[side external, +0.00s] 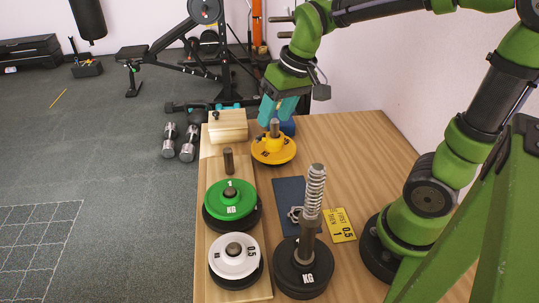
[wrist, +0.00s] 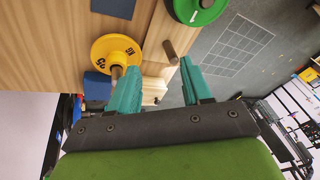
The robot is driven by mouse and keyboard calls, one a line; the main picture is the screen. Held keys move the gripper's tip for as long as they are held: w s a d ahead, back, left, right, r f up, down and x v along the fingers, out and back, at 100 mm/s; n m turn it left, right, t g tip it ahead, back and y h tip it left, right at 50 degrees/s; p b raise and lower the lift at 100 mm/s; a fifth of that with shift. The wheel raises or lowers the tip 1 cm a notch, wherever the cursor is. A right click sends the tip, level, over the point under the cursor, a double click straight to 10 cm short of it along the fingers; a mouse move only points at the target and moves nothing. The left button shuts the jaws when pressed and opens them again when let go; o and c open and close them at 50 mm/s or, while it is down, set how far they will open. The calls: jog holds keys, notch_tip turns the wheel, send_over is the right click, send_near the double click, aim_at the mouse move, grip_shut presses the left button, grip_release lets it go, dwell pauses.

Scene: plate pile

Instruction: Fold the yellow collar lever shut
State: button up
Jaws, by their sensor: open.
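A yellow disc (side external: 273,152) with dark markings sits around an upright peg (side external: 274,127) near the far end of the wooden table. A raised yellow hub surrounds the peg. I cannot make out a separate yellow collar lever. The disc also shows in the wrist view (wrist: 112,48), left of the fingers. My gripper (side external: 270,114), with teal fingers, is above and beside the peg. In the wrist view my gripper (wrist: 160,66) is open with nothing held; its left finger overlaps the peg's area, and I cannot tell whether they touch.
A green disc (side external: 231,196) and a white disc (side external: 235,260) lie on dark plates on a board, with a bare peg (side external: 228,160) behind. A spring-wrapped bar (side external: 315,195) stands at front. A wooden block (side external: 228,126), dark mat (side external: 289,190) and yellow card (side external: 339,225) are nearby.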

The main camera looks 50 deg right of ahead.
jog(key=w+d+f+n+g+h, duration=0.1)
jog(key=w+d+f+n+g, duration=0.2)
jog(key=w+n, duration=0.3)
jog(key=w+d+f+n+g+h, duration=0.2)
jog(key=w+d+f+n+g, duration=0.15)
jog(key=w, duration=0.55)
jog(key=shift+t, duration=0.35)
jog(key=shift+x, duration=4.5)
jog(key=shift+c, duration=0.5)
jog(key=c, duration=0.4)
